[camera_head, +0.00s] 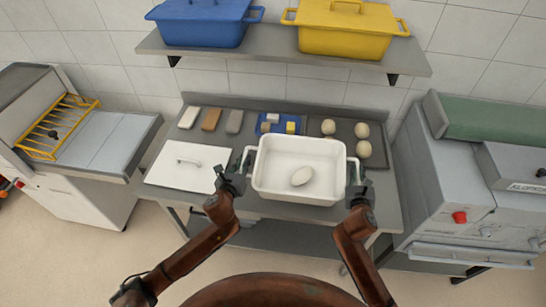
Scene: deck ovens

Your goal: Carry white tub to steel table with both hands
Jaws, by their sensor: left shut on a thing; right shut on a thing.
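The white tub (275,187) is an open rectangular container with a handle at each end. A pale oval piece (302,176) lies inside it. My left gripper (241,166) is shut on the tub's left handle. My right gripper (355,178) is shut on its right handle. The tub looks level over the front middle of the steel table (385,212). I cannot tell whether its bottom touches the table top.
A white lid (189,166) lies left of the tub. Behind are several small blocks (211,119), a blue tray (270,127) and a dark tray (344,131) with round dough pieces. Blue (203,27) and yellow (345,37) pots stand on a shelf (270,50) above. Machines flank the table.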

